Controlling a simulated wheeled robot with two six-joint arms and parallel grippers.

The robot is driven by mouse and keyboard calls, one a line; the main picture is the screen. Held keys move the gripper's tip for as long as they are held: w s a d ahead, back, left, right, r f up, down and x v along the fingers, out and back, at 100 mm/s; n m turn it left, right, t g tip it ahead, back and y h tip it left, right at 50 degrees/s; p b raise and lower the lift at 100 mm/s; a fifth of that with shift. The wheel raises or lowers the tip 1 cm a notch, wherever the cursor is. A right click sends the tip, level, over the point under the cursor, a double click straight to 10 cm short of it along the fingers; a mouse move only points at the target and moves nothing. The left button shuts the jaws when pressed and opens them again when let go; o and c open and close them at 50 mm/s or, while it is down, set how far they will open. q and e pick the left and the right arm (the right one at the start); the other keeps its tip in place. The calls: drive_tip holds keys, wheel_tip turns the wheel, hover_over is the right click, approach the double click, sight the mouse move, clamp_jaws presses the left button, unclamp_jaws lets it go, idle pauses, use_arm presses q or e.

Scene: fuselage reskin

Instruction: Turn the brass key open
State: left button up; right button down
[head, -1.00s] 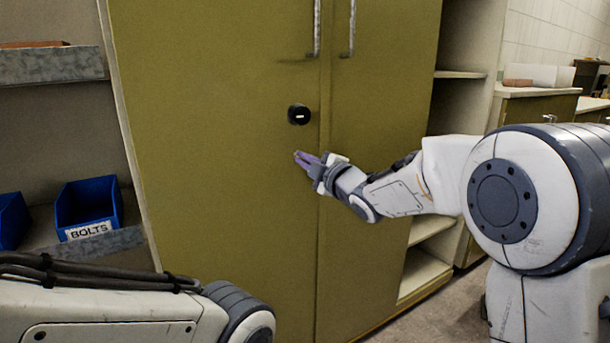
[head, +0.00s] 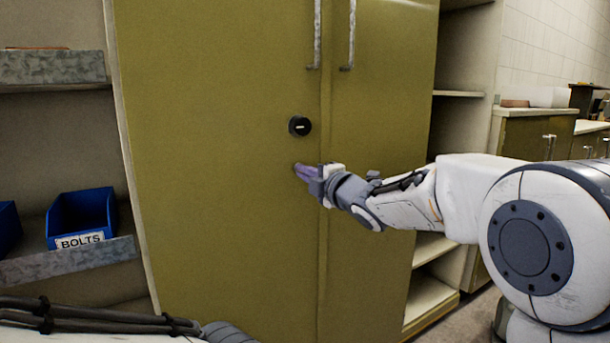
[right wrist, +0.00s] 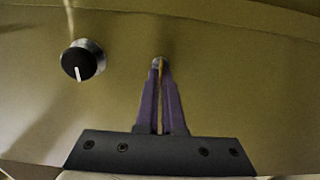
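No brass key can be made out clearly. I cannot tell whether that is a held thing or the door behind. My left gripper is out of view.
The olive cabinet (head: 220,200) has two upright bar handles (head: 317,35) above the lock. A blue bin labelled BOLTS (head: 80,218) stands on a shelf at left. Open shelves (head: 459,94) and a counter (head: 525,112) are at right.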

drive_tip(key=c, duration=1)
unclamp_jaws()
drive_tip(key=shift+c, duration=0.2)
drive_tip(key=p+v, duration=0.1)
drive_tip(key=v, duration=0.9)
drive_tip(key=shift+s, duration=0.2)
drive_tip(key=shift+d+f, duration=0.1)
